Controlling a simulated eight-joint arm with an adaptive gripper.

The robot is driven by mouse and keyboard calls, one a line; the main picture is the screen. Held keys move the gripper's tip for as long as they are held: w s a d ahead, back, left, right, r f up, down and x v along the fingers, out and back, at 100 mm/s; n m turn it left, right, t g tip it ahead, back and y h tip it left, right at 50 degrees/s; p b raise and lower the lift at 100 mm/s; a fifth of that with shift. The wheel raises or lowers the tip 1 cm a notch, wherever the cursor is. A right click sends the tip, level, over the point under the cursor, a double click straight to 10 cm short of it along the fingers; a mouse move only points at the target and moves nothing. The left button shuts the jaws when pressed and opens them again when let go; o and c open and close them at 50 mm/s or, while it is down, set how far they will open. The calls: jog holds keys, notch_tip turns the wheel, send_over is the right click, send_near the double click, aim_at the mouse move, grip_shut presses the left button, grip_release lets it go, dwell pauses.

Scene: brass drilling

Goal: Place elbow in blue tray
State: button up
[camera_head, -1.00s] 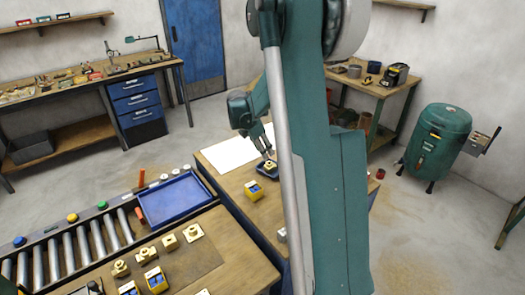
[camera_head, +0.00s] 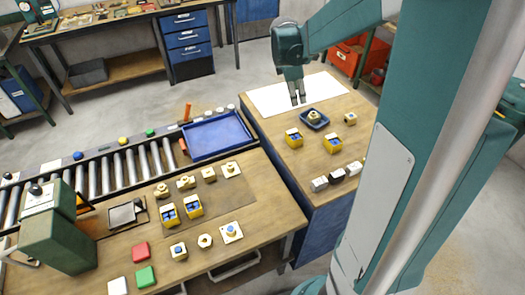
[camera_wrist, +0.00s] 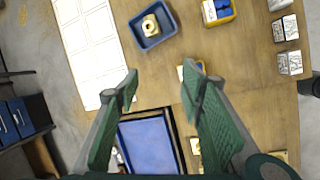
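My gripper (camera_head: 298,100) is open and empty over the white sheet on the right-hand bench, just left of a small dark blue tray. The wrist view shows its spread fingers (camera_wrist: 161,84) with nothing between them. A brass fitting (camera_head: 314,116) sits in the small dark blue tray (camera_head: 324,123); fitting (camera_wrist: 150,27) and tray (camera_wrist: 141,40) also show in the wrist view. A larger blue tray (camera_head: 216,136) lies empty beside the rollers and also shows in the wrist view (camera_wrist: 150,145). Brass pieces (camera_head: 186,182) stand on the front bench; I cannot tell which is the elbow.
Yellow boxes with blue tops (camera_head: 293,138) stand near the small tray, one partly behind a finger in the wrist view. Small blocks (camera_head: 320,183) sit at the bench edge. A roller conveyor (camera_head: 120,168) and a green machine (camera_head: 60,230) are at left.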

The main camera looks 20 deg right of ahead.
jog(key=s+a+r+m+t+y, duration=0.1)
jog(key=s+a+r+m, duration=0.25)
jog(key=s+a, duration=0.35)
jog(key=s+a+r+m+t, duration=0.25)
jog(key=s+a+r, duration=0.3)
jog(key=a, duration=0.35)
jog(key=s+a+f+m+t+y, duration=0.2)
jog(key=s+a+m, duration=0.6)
jog(key=s+a, duration=0.4)
jog(key=shift+s+y, duration=0.4)
jog(key=shift+s, duration=1.3)
jog(key=shift+f, duration=0.1)
notch_tip(320, 180, down, 4)
jog(key=b, duration=0.4)
